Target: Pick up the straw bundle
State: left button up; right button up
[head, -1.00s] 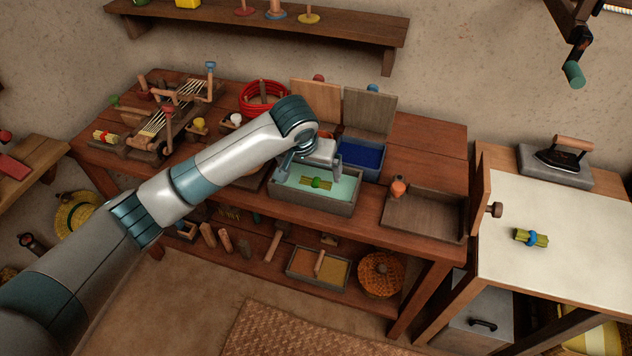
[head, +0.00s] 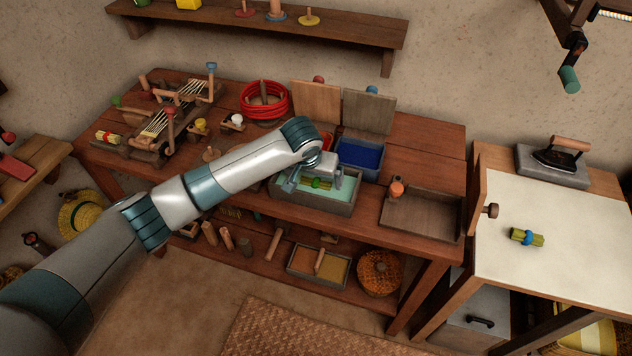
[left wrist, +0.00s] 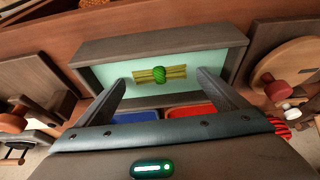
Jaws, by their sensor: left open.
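A straw bundle with a green tie (head: 322,183) lies in a grey-walled box with a pale green inside (head: 345,208) at the front of the brown bench. My left gripper (head: 315,186) is open and low over this box, partly covering the bundle. In the left wrist view the bundle (left wrist: 150,75) lies crosswise beyond and between the two spread fingertips (left wrist: 160,80), with nothing held. I cannot tell whether the fingers touch it. A second straw bundle with a blue tie (head: 528,237) lies on the white-topped table. A red-tied bundle (head: 108,138) lies at the bench's left end.
Behind the box are a blue-bottomed compartment (head: 362,154) and a red one (head: 326,141), with raised wooden lids (head: 368,110). An iron (head: 558,157) rests on the white-topped table.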

pick_arm(q)
jog(key=shift+w+f, duration=0.2)
jog(key=shift+f, duration=0.25)
pick_arm(e)
jog(key=shift+r, duration=0.1)
pick_arm(q)
jog(key=c, duration=1.1)
jog(key=shift+r, duration=0.1)
jog(key=shift+c, duration=0.2)
pick_arm(e)
jog(key=shift+a, duration=0.1)
pick_arm(q)
jog(key=shift+r+b, duration=0.3)
jog(key=shift+r, duration=0.25)
notch_tip(320, 180, up, 2)
jog(key=shift+r+b, duration=0.2)
jog(key=shift+b, duration=0.3)
jog(key=d+r+b, duration=0.3)
jog(key=d+r, duration=0.4)
jog(key=d, duration=0.4)
jog(key=shift+s+d+r, duration=0.2)
jog(key=shift+s+d, duration=0.15)
jog(key=shift+s, duration=0.05)
pick_arm(e)
jog(key=w+a+f+t, duration=0.2)
jog(key=w+f, duration=0.1)
jog(key=w, duration=0.4)
jog(key=shift+w+a+y, duration=0.2)
jog(key=shift+a+y, duration=0.1)
jog(key=shift+a, duration=0.1)
